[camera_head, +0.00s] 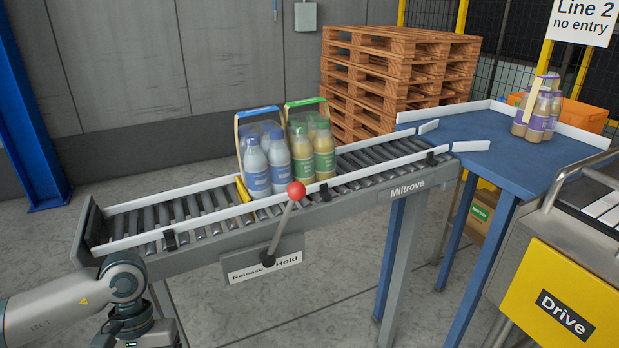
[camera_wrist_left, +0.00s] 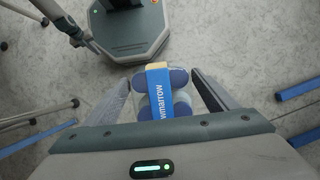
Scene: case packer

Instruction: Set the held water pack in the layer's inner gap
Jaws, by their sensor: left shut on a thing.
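In the left wrist view my left gripper (camera_wrist_left: 160,76) is shut on a water pack (camera_wrist_left: 160,96), with a finger on either side. The pack has blue round caps and a blue band with white lettering, only partly readable. It hangs over the grey floor.
On the roller conveyor (camera_head: 215,262) stand a blue-handled pack (camera_head: 256,170) and a green-handled pack (camera_head: 324,155), behind a red-knobbed lever (camera_head: 296,190). A tan-bottle pack (camera_head: 538,112) stands on the blue table (camera_head: 470,132). Stacked pallets (camera_head: 400,70) stand behind. The conveyor's left rollers are bare.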

